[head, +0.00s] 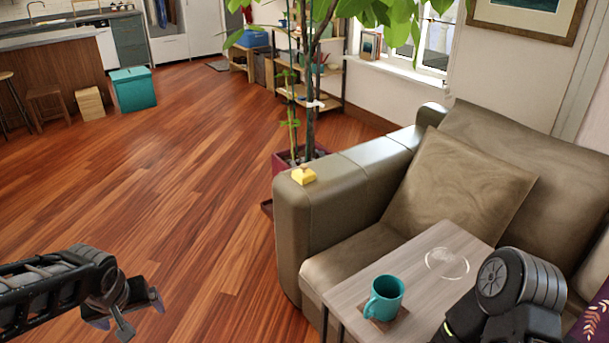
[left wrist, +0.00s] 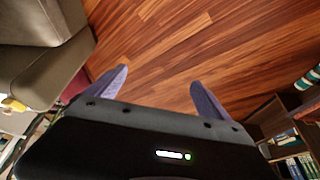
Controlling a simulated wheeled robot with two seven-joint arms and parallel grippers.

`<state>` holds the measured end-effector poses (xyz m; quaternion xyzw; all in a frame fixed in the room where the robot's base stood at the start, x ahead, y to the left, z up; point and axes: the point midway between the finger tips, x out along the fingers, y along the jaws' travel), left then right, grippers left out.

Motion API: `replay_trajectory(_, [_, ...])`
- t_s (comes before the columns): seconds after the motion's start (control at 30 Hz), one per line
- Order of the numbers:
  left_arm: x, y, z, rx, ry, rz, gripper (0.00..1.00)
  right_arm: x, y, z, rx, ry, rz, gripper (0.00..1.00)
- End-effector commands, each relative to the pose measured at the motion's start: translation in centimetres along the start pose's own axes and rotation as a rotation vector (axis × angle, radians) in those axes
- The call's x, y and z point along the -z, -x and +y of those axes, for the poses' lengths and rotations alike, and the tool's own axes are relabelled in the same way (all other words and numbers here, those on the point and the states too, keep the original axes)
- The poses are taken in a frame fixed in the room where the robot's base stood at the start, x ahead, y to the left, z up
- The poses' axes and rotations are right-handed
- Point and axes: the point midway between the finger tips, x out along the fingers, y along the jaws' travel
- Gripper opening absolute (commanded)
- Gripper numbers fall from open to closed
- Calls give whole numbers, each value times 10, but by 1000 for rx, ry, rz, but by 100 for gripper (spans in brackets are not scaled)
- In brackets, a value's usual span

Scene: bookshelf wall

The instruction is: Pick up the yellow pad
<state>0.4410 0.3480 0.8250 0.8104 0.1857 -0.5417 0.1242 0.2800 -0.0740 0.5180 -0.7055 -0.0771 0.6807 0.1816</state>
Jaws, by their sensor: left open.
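The yellow pad (head: 304,175) is a small yellow block with a knob-like top. It lies on the front end of the sofa's left armrest (head: 345,190). A small yellow patch, likely the same pad (left wrist: 14,104), shows at the left edge of the left wrist view. My left gripper (head: 130,309) is low at the left of the head view, over the wood floor, well apart from the pad. In the left wrist view its two fingers (left wrist: 159,80) stand wide apart with nothing between them. My right arm shows at the lower right; its gripper is out of view.
A side table (head: 440,262) with a teal mug (head: 384,298) stands in front of the sofa seat. A potted plant (head: 290,160) rises just behind the armrest. The wood floor between my left gripper and the sofa is clear. A bookshelf (left wrist: 290,135) shows at lower right in the wrist view.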

Motion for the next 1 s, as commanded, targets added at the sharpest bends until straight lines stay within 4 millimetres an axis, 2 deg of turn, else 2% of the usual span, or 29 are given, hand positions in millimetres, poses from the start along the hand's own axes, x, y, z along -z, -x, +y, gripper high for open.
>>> replay_trajectory(0.27, [-3,-4,4,-10,-4,-8,91,0,0,0,0,0,0,36])
replay_trajectory(0.37, [-13,-18,19,-51,-25,-36,91,0,0,0,0,0,0,36])
replay_trajectory(0.47, [-38,-45,50,-137,-60,-93,91,0,0,0,0,0,0,36])
replay_trajectory(0.57, [-80,-78,94,-252,-101,-169,91,0,0,0,0,0,0,36])
replay_trajectory(0.6, [-101,-92,112,-300,-115,-202,91,0,0,0,0,0,0,36])
replay_trajectory(0.67, [-137,-111,138,-367,-132,-252,91,0,0,0,0,0,0,36])
replay_trajectory(0.73, [-182,-130,163,-426,-147,-305,91,0,0,0,0,0,0,36])
replay_trajectory(0.8, [-227,-146,180,-460,-156,-350,91,0,0,0,0,0,0,36])
replay_trajectory(0.87, [-264,-158,187,-470,-166,-380,91,0,0,0,0,0,0,36])
replay_trajectory(0.9, [-286,-164,188,-469,-175,-396,91,0,0,0,0,0,0,36])
replay_trajectory(1.0, [-329,-174,185,-451,-195,-422,91,0,0,0,0,0,0,36])
